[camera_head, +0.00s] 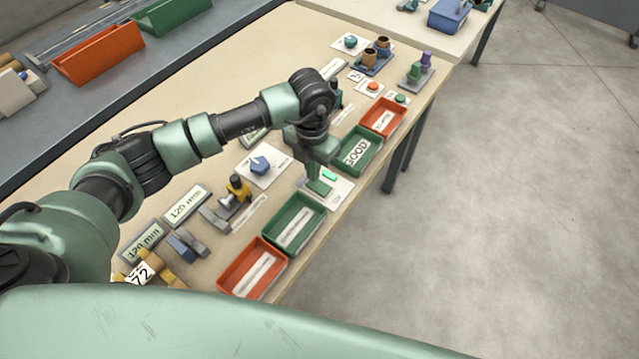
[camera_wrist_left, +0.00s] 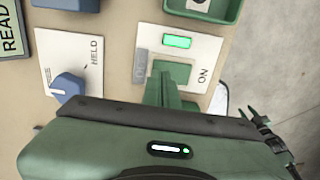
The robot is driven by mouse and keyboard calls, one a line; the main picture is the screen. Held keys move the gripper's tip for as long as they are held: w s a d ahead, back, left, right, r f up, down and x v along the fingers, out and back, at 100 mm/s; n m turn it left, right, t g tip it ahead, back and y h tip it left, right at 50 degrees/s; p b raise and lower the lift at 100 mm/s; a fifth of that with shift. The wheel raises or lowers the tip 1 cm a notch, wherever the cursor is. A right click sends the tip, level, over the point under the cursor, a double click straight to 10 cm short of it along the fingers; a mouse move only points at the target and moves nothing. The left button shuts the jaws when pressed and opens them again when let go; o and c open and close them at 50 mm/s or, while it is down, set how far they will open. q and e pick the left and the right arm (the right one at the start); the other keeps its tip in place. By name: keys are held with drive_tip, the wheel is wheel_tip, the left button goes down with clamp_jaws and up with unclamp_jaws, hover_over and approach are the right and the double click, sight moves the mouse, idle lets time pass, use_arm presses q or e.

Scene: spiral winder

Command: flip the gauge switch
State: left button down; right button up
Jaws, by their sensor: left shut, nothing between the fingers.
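The gauge switch (camera_head: 319,187) is a green rocker on a white plate at the front of the bench, just behind the green tray. My left gripper (camera_head: 315,173) points down over the plate. In the left wrist view its shut, empty fingers (camera_wrist_left: 160,88) reach the near edge of the switch. I cannot tell whether they touch it, and they hide part of it.
A blue knob (camera_wrist_left: 68,86) on a white plate marked "HELD" stands left of the switch. Green tray (camera_head: 294,224) and orange tray (camera_head: 252,268) lie nearer; the "GOOD" tray (camera_head: 359,150) and another orange tray (camera_head: 383,117) lie beyond. A yellow-and-black device (camera_head: 238,188) stands left.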

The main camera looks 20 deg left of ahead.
use_arm(q)
drive_tip(key=shift+f+b, duration=0.4)
drive_tip(key=shift+f, duration=0.05)
idle(0.7)
drive_tip(key=shift+f+b, duration=0.4)
drive_tip(key=shift+f, duration=0.1)
drive_tip(key=shift+r, duration=0.1)
drive_tip(key=shift+r+p, duration=2.1)
drive_tip(key=shift+r, duration=1.35)
